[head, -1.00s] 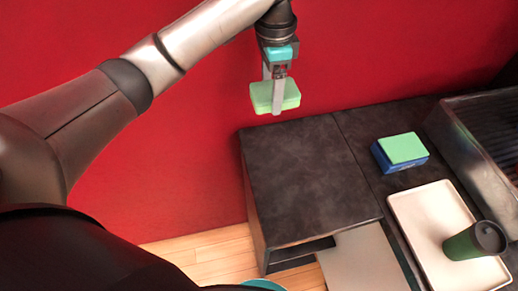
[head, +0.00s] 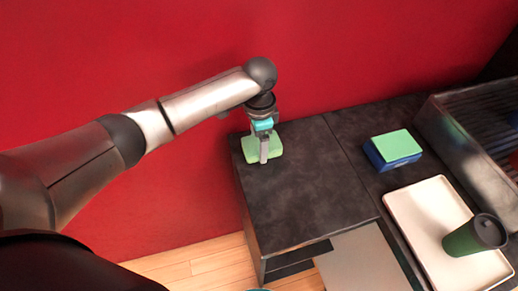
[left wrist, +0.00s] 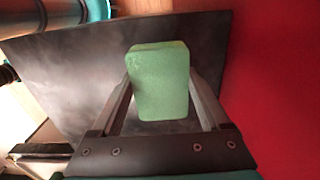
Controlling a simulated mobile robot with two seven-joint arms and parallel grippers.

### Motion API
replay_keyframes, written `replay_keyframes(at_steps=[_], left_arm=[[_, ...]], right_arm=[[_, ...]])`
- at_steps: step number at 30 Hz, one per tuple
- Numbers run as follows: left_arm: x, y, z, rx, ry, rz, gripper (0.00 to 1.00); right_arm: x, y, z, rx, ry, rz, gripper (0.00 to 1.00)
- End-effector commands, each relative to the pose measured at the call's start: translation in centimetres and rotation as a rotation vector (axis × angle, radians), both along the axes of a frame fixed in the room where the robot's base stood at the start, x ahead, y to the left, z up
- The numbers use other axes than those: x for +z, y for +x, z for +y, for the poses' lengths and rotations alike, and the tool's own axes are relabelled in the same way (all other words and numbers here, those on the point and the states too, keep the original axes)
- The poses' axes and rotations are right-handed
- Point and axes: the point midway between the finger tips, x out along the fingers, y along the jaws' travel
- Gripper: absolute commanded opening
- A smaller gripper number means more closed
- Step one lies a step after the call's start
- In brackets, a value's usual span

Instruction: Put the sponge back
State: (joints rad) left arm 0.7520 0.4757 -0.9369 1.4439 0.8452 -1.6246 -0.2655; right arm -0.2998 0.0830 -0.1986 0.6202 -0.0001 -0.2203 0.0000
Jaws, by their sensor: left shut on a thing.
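A light green sponge (head: 275,146) is between the fingers of my left gripper (head: 264,158), at the back left corner of the dark countertop (head: 300,190). My left gripper is shut on it. In the left wrist view the sponge (left wrist: 160,82) sits between the two fingers (left wrist: 162,100), with the dark top behind it. Whether the sponge touches the countertop or hangs just above it, I cannot tell. My right gripper is not in view.
A blue block with a green top (head: 393,149) lies on the counter to the right. A cream tray (head: 418,205) holds a dark green cup (head: 474,236). A metal-sided box (head: 462,140) stands at the right. The middle of the dark top is clear. A red wall (head: 150,60) is behind.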

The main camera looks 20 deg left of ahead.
Motion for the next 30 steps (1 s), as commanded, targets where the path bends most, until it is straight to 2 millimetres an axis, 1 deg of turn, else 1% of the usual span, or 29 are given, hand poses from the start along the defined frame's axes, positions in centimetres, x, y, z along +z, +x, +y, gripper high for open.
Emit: replay_keyframes(at_steps=[1, 3, 5, 12, 16, 17, 22, 30], left_arm=[[-1.1, -0.1, 0.0, 0.001, 0.000, 0.004, 0.27], [-2.2, -0.1, -0.1, 0.001, -0.001, 0.003, 0.27], [-2.7, -0.1, -0.1, 0.000, 0.000, 0.002, 0.27], [-2.6, 0.0, 0.0, -0.001, -0.001, -0.001, 0.27], [-3.0, 0.0, -0.1, 0.000, -0.001, 0.000, 0.27], [-3.0, 0.0, -0.1, -0.001, -0.001, -0.001, 0.81], [-2.9, 0.0, 0.0, 0.000, -0.001, -0.001, 1.00], [-2.7, 0.0, 0.0, 0.000, -0.001, -0.001, 1.00]], right_arm=[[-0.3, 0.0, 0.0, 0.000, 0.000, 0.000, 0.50], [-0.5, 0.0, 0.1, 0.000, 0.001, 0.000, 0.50], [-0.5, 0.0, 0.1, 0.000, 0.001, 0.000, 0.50], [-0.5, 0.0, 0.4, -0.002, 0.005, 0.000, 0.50], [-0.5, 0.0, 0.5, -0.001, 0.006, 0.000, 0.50], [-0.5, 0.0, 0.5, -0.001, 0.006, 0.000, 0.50], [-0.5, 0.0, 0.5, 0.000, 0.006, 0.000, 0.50], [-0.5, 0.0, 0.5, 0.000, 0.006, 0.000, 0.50]])
